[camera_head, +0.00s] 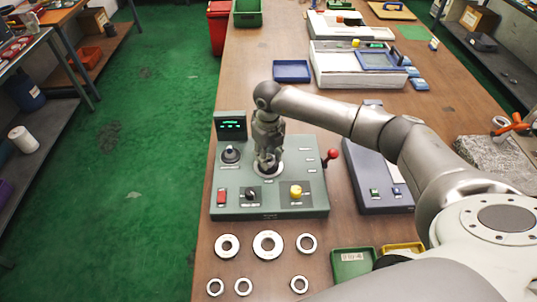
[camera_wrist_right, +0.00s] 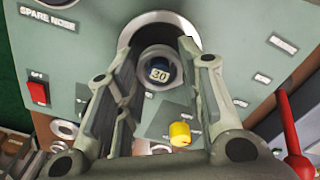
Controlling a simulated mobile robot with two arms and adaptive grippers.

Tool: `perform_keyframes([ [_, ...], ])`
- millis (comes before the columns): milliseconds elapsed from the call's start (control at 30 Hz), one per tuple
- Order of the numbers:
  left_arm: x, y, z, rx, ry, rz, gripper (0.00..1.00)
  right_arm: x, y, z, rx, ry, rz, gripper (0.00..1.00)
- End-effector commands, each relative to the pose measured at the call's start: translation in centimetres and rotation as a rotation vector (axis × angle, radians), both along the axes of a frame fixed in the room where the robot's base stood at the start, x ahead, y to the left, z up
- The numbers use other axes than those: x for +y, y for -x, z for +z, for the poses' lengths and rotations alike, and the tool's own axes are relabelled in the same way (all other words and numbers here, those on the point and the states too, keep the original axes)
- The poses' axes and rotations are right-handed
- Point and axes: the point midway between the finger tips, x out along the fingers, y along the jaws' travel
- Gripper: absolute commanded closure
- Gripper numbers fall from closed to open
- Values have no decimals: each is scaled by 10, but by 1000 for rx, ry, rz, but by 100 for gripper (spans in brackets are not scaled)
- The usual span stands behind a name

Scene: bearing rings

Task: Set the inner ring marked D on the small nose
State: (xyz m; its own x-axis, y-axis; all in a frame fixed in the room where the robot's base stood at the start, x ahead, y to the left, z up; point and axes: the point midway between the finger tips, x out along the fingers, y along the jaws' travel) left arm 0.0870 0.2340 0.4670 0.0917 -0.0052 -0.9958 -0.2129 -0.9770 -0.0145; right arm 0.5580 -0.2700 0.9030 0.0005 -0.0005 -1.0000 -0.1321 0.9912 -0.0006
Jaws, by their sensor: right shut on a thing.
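My right gripper (camera_head: 267,165) points down over a round bright-rimmed seat (camera_wrist_right: 178,20) on the green machine panel (camera_head: 235,198). In the right wrist view the gripper (camera_wrist_right: 162,75) is shut on a small grey metal ring (camera_wrist_right: 146,58). A dark face marked 30 (camera_wrist_right: 160,75) shows inside the ring's opening. I cannot tell whether the ring is seated or still above it. No letter D is readable on the ring. A dark spare nose (camera_head: 231,153) stands at the panel's left. My left gripper is not in view.
Several loose rings, including a large one (camera_head: 268,244), lie on the bench before the panel. A red-knobbed lever (camera_head: 333,154) stands at the panel's right. A yellow knob (camera_head: 296,191) and red switch (camera_head: 222,196) are near the gripper. A green tray (camera_head: 352,263) is at front right.

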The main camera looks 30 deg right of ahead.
Motion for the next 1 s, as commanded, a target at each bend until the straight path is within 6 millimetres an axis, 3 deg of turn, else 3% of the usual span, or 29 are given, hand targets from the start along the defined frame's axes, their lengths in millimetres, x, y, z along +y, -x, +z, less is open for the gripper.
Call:
perform_keyframes([
  [567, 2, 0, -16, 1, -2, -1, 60, 0, 0, -19, 0, 0, 0, 89],
  [600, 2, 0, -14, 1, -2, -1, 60, 0, 0, -17, 0, 0, 0, 60],
  [733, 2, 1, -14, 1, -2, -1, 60, 0, 0, -17, 0, 0, 0, 43],
  [1000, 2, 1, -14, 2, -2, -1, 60, 0, 0, -17, 0, 0, 0, 40],
])
